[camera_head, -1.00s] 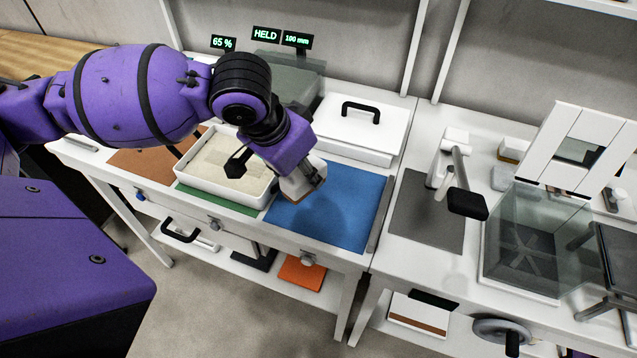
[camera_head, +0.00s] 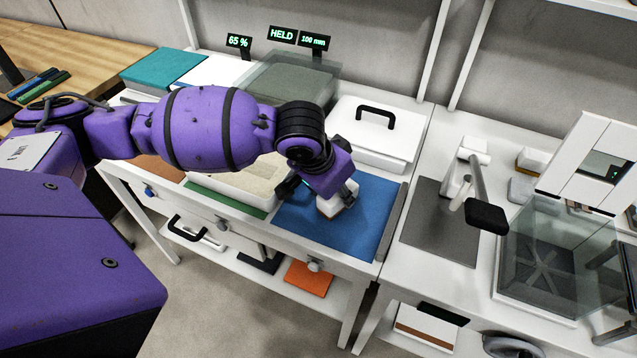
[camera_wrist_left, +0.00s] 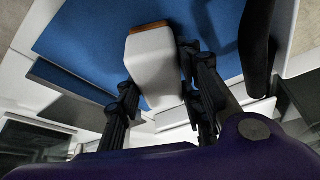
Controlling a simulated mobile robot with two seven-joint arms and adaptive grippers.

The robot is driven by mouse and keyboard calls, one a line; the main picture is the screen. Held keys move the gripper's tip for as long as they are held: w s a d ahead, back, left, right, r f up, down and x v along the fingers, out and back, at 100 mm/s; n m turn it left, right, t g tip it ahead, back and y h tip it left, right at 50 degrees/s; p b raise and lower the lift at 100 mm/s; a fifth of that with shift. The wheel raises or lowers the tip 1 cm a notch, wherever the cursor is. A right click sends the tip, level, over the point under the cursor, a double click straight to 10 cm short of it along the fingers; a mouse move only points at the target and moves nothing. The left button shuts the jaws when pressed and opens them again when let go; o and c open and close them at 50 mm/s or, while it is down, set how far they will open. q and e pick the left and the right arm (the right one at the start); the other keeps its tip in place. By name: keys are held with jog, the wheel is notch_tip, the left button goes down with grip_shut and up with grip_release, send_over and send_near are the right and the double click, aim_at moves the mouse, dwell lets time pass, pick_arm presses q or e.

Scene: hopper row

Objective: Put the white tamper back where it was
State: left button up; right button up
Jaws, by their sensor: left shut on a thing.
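The white tamper (camera_head: 332,206) is a small white block with a brown face at its far end. My left gripper (camera_head: 338,195) is shut on it. In the left wrist view the tamper (camera_wrist_left: 152,68) sits between the black fingers, with the brown end pointing away from me. It is over the middle of the blue mat (camera_head: 368,220). I cannot tell whether it touches the mat. My right gripper is not in view.
A white tray (camera_head: 228,198) of pale sand stands left of the blue mat, partly hidden by my arm. A white lidded box (camera_head: 368,138) with a black handle stands behind the mat. A grey mat (camera_head: 440,228) with a lever device lies to the right.

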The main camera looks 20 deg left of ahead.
pick_arm(q)
jog(key=shift+f, duration=0.1)
jog(key=o, duration=1.1)
jog(key=shift+o, duration=0.9)
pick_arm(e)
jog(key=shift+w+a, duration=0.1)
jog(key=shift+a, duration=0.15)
pick_arm(q)
jog(key=p+v, duration=0.1)
jog(key=v, duration=1)
jog(key=shift+w, duration=0.15)
jog(key=shift+s+a+r+p, duration=0.1)
jog(key=shift+s+r+p, duration=0.2)
jog(key=shift+r, duration=0.3)
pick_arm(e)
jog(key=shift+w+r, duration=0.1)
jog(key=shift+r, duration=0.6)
